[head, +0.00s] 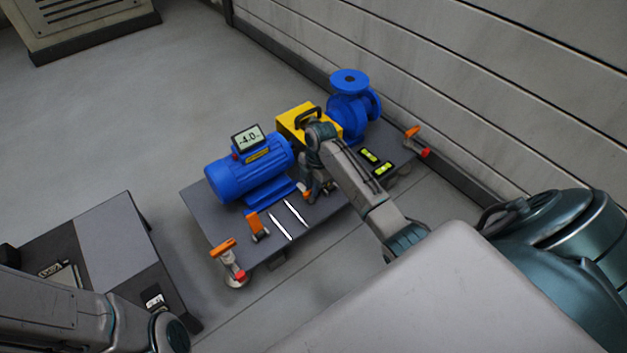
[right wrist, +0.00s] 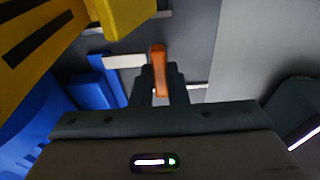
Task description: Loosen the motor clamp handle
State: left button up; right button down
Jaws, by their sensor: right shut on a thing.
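The blue motor (head: 235,178) sits on a dark base plate (head: 208,221), with a small display reading about -4.0 above it. An orange clamp handle (right wrist: 158,68) stands between the fingers of my right gripper (right wrist: 162,88) in the right wrist view, and the gripper is shut on it. In the head view my right gripper (head: 312,188) is low at the motor's right end, near the plate's front edge, mostly hiding that handle. Another orange handle (head: 257,224) stands at the motor's front left foot, apart from the gripper. My left arm shows at lower left, but its gripper is out of view.
A yellow guard (head: 292,122) and a blue pump (head: 352,105) stand right of the motor. Two yellow-green levels (head: 369,156) and two white strips (head: 281,221) lie on the plate. Orange-and-red corner pieces (head: 233,262) flank it. A dark bench (head: 105,235) stands left; a wall runs behind.

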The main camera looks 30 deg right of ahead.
jog(key=shift+r+n+p, duration=0.2)
jog(key=shift+n+p, duration=0.4)
jog(key=shift+p, duration=0.1)
jog(key=shift+n+p, duration=0.3)
jog(key=shift+n, duration=0.1)
jog(key=shift+f+n, duration=0.3)
jog(key=shift+n, duration=0.1)
jog(key=shift+r+n+g+p, duration=0.2)
jog(key=shift+n+g+p, duration=0.1)
jog(key=shift+n+p, duration=0.15)
jog(key=shift+s+f+n+p, duration=0.1)
jog(key=shift+n+p, duration=0.4)
jog(key=shift+n, duration=0.25)
jog(key=shift+f+n, duration=0.15)
jog(key=shift+n, duration=0.15)
